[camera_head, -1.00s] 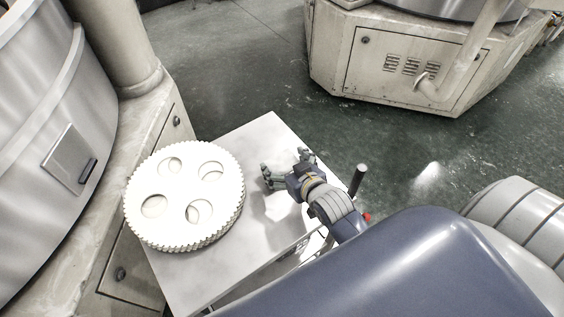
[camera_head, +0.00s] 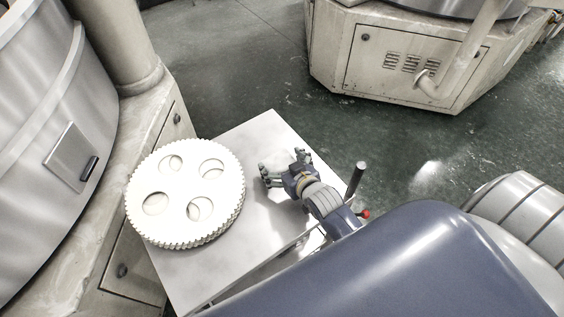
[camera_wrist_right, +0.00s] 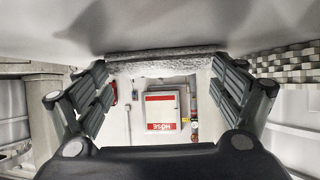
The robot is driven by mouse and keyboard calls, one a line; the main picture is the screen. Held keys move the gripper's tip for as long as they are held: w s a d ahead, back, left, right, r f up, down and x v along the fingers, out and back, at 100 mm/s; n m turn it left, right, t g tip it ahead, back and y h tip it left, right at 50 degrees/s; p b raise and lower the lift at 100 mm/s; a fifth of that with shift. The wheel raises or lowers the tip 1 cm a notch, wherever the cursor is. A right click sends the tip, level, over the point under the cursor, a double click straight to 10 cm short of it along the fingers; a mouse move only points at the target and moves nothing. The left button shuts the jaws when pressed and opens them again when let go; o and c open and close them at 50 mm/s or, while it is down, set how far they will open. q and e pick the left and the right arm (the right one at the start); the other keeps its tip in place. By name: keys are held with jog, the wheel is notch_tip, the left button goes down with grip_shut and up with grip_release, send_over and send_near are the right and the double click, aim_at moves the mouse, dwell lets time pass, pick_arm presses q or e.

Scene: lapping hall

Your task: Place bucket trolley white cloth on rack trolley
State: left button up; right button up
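The rack trolley has a flat white top (camera_head: 262,135), in the middle of the head view. My right gripper (camera_head: 281,166) is over this top, right of the toothed discs. Its fingers are spread wide; they also show in the right wrist view (camera_wrist_right: 160,66). A pale, rough-textured strip, apparently the white cloth (camera_wrist_right: 160,68), lies between the fingertips in the right wrist view, close to the grey-white trolley surface. Whether the fingers touch it cannot be told. In the head view the cloth does not stand out from the white top. My left gripper is not in view.
A stack of white toothed discs (camera_head: 186,185) with round holes covers the left part of the top. A dark upright post (camera_head: 356,180) stands at its right edge. A large machine (camera_head: 60,150) is close at left; another machine (camera_head: 400,60) is farther back. Dark floor is clear between.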

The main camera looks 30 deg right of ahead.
dwell(0.4)
jog(key=shift+r, duration=0.15)
jog(key=v, duration=1)
jog(key=shift+s+b, duration=0.35)
jog(key=shift+s+r, duration=0.45)
jog(key=shift+s, duration=0.1)
